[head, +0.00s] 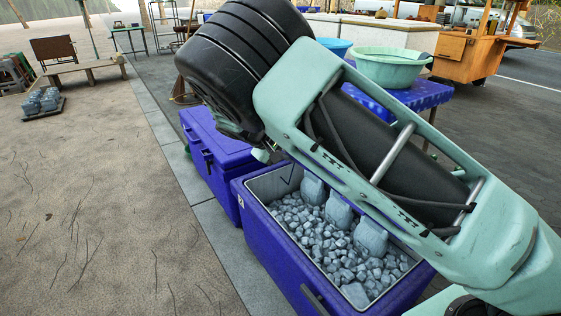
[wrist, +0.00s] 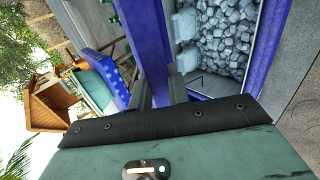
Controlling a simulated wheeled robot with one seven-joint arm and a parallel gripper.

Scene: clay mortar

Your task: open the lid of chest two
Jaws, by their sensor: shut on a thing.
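The near chest (head: 262,235) is purple-blue and stands open, full of grey ice with several pale jugs. A small white tag marks its end; I cannot read it surely. The ice also shows in the wrist view (wrist: 228,38). There, my gripper (wrist: 161,92) is shut on a blue slab edge (wrist: 148,42), which looks like this chest's raised lid, along the ice's left side. In the head view my arm hides the lid, and the fingertips are not clear.
A second blue chest (head: 222,148), closed, stands just behind the open one. A blue table (head: 425,97) with a mint basin (head: 388,70) stands behind my arm. An orange wooden cart (head: 470,50) is at the back right. The paving at left is mostly clear.

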